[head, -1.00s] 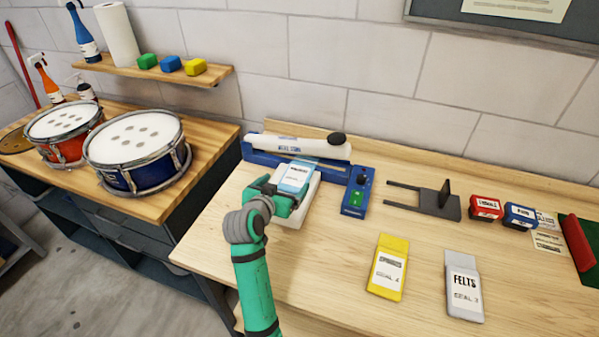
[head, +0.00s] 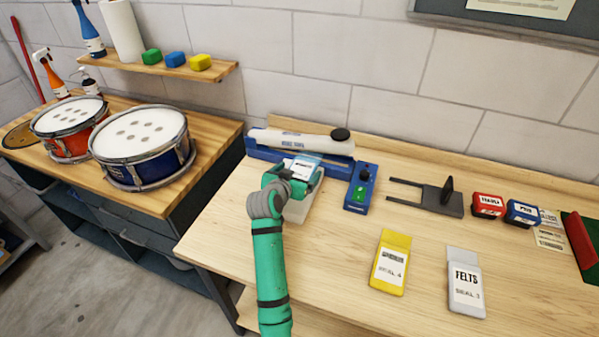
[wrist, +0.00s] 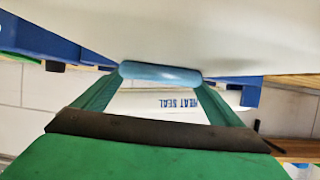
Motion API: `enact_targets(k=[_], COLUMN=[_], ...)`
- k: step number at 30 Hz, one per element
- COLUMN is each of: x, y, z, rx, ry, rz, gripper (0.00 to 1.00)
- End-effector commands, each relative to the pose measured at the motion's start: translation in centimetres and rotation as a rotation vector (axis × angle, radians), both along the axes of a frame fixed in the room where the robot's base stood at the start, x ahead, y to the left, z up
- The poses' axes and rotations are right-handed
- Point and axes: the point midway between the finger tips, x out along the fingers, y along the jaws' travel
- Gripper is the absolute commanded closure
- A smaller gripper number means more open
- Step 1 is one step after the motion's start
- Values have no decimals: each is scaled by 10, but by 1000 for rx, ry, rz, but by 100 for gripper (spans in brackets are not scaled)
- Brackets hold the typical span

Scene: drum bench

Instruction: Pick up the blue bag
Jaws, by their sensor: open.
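The blue bag (head: 305,163), with a white label, lies on a white block in front of the heat sealer (head: 300,142). My green gripper (head: 298,177) is at the bag's near end and hides part of it in the head view. In the wrist view the bag's rounded blue end (wrist: 160,73) shows between the tips of my two fingers (wrist: 160,88). The fingers are open, one on each side of it. I cannot tell whether they touch it.
A yellow bag (head: 390,262) and a grey FELTS bag (head: 465,283) lie to the right on the bench. A dark forked stand (head: 437,200) and red (head: 487,205) and blue (head: 522,213) boxes sit behind them. Drums (head: 143,147) stand on the left table.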

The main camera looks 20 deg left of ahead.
Motion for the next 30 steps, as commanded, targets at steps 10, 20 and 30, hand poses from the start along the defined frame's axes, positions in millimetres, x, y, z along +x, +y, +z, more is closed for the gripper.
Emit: enact_targets(k=[10,20,30], x=[0,0,0], y=[-1,-1,-4], z=[0,3,18], rx=[0,0,1], ry=[-1,-1,-4], rz=[-1,-1,-5], gripper=[59,59,63])
